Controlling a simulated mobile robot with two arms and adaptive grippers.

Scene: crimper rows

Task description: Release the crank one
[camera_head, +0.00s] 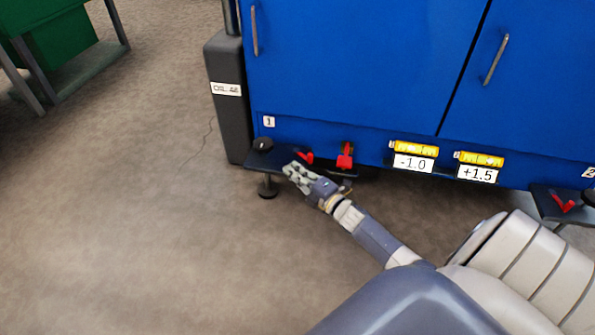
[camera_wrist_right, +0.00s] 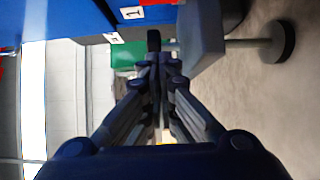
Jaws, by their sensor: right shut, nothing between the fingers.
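The blue cabinet (camera_head: 340,60) carries a label "1" (camera_head: 269,121) low at its left end. Below that label a dark plate (camera_head: 254,159) sticks out, with a black knob (camera_head: 262,145) on top and a red mark (camera_head: 305,157). I take this assembly for crank one. My right gripper (camera_head: 289,170) is at the front edge of the plate, right of the knob, and hides part of it. In the right wrist view its fingers (camera_wrist_right: 158,59) are together and hold nothing. I cannot tell whether they touch the plate. My left gripper is not in view.
A round black foot (camera_head: 268,188) stands under the plate. A red lever (camera_head: 345,157) sits to the right. Signs "-1.0" (camera_head: 413,163) and "+1.5" (camera_head: 477,174) are further right. A grey post (camera_head: 228,110) stands at the cabinet's left corner.

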